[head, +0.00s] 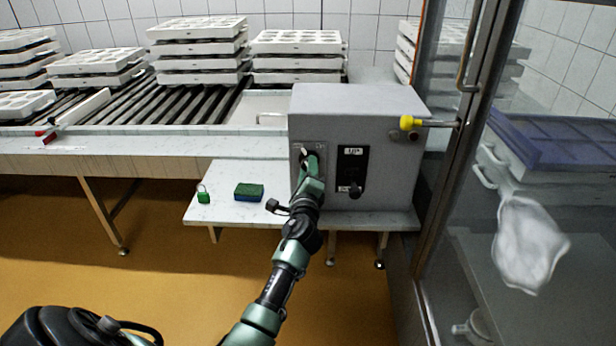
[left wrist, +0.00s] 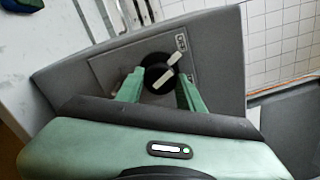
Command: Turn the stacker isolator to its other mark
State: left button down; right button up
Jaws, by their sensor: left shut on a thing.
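The stacker isolator is a round black knob with a pale bar handle (left wrist: 158,74), on a grey plate on the left of the front of a grey box (head: 392,165). My left gripper (head: 309,160) reaches up to it. In the left wrist view its two green fingers (left wrist: 158,92) stand on either side of the knob, shut on the handle. The bar lies at a slant in that view. In the head view the gripper mostly hides the knob. My right gripper is not in view.
Right of the isolator is a black panel with a lever (head: 354,190). A green padlock (head: 203,196) and a sponge (head: 249,192) lie on the bench. A glass door (head: 455,180) stands close on the right.

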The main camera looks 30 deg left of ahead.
pick_arm(q)
jog(key=shift+f+n+b, duration=0.15)
jog(key=shift+n+b, duration=0.75)
jog(key=shift+n, duration=1.1)
jog(key=c, duration=0.9)
grip_release()
jog(key=v, duration=0.8)
jog(key=shift+w, duration=0.15)
